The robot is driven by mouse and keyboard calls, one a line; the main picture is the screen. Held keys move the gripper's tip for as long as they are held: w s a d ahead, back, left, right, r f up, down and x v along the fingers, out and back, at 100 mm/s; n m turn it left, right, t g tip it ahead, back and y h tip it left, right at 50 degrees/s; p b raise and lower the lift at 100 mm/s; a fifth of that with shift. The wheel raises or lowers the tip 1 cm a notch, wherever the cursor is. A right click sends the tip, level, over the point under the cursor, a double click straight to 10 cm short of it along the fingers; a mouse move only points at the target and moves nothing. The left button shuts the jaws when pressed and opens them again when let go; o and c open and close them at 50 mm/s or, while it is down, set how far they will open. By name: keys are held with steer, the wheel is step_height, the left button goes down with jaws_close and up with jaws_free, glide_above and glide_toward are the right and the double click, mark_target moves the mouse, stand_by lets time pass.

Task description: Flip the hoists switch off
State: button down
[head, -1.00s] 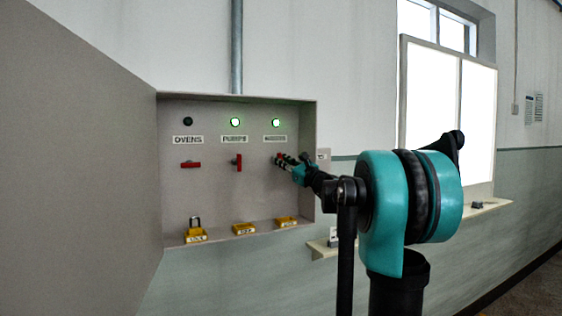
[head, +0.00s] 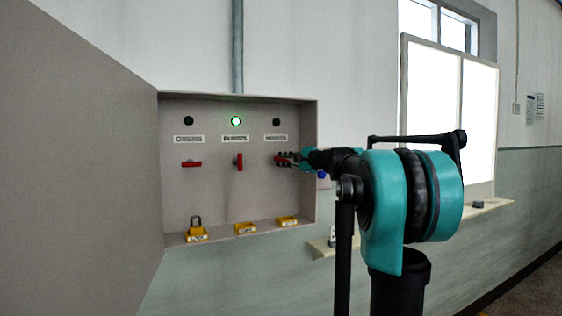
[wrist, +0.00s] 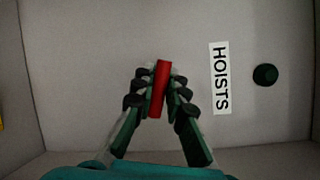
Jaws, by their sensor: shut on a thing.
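The hoists switch has a red handle (head: 281,158) under the right-hand label (head: 276,138) in the wall box. My gripper (head: 290,159) is shut on this handle, coming from the right. In the wrist view the red handle (wrist: 159,88) stands between the two dark fingers (wrist: 159,92), beside the label reading HOISTS (wrist: 221,78). The handle lies roughly level in the head view, like the ovens handle. The lamp above the hoists label (head: 276,121) is dark; it also shows dark in the wrist view (wrist: 265,75).
The ovens handle (head: 191,164) lies level under a dark lamp (head: 189,120). The pumps handle (head: 238,162) is upright under a lit green lamp (head: 236,121). Yellow tagged locks (head: 196,234) sit on the box floor. The open box door (head: 80,170) fills the left.

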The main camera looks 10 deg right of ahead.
steer(key=shift+f+n+g+h, duration=0.1)
steer(key=shift+n+g+h, duration=0.45)
steer(key=shift+n, duration=0.85)
steer(key=c, duration=1.5)
jaws_free()
steer(key=shift+c, duration=0.2)
steer(key=v, duration=1.2)
steer(key=shift+a, duration=0.2)
steer(key=shift+s, duration=0.15)
